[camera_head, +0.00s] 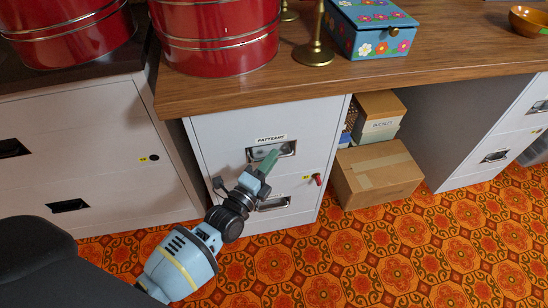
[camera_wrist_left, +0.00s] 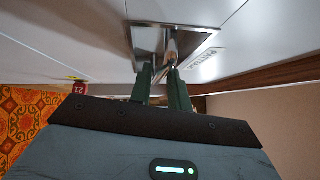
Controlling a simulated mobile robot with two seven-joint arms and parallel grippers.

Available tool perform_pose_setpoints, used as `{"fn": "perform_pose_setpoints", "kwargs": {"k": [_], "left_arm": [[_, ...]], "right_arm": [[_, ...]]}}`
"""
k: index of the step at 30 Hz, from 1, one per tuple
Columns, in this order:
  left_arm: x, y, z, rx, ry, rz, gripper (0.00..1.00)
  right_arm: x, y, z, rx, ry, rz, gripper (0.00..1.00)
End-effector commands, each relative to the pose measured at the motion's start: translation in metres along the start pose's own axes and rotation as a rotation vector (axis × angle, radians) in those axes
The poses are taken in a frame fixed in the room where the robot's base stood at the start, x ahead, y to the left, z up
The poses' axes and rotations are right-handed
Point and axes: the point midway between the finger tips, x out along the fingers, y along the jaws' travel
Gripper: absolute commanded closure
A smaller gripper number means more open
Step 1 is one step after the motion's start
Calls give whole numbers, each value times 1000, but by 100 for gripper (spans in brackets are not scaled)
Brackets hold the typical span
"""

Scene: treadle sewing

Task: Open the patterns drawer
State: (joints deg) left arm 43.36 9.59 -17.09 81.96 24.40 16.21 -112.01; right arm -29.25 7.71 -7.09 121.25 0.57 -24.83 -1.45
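The patterns drawer (camera_head: 218,152) is the top drawer of the white cabinet under the wooden worktop, with a "PATTERNS" label (camera_head: 271,140). Its front looks flush with the cabinet, so it is closed. Its metal handle (camera_head: 287,149) sits in a recessed plate, and the handle also shows in the left wrist view (camera_wrist_left: 172,44). My left gripper (camera_head: 268,162) is at this handle. In the left wrist view its dark green fingers (camera_wrist_left: 160,72) stand close together on either side of the handle bar and appear shut on it. My right gripper is not in view.
A lower drawer with a handle (camera_head: 274,203) is below. A red key tag (camera_head: 318,179) hangs at the cabinet's right side. Cardboard boxes (camera_head: 376,173) stand right of the cabinet. Red tins (camera_head: 217,35), a brass stand (camera_head: 314,50) and a flowered box (camera_head: 370,28) are on the worktop.

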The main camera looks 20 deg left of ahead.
Motion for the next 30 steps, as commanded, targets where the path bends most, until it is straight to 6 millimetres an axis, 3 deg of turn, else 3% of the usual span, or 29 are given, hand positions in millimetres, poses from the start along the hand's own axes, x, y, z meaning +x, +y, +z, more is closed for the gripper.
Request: {"fn": "perform_pose_setpoints", "kwargs": {"k": [6, 14, 19, 30], "left_arm": [[15, 0, 0, 0, 0, 0, 82], [16, 0, 0, -1, 0, 0, 82], [16, 0, 0, -1, 0, 0, 100], [15, 0, 0, -1, 0, 0, 100]], "right_arm": [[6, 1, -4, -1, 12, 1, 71], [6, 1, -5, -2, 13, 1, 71], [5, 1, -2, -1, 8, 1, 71], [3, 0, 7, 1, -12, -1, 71]]}}
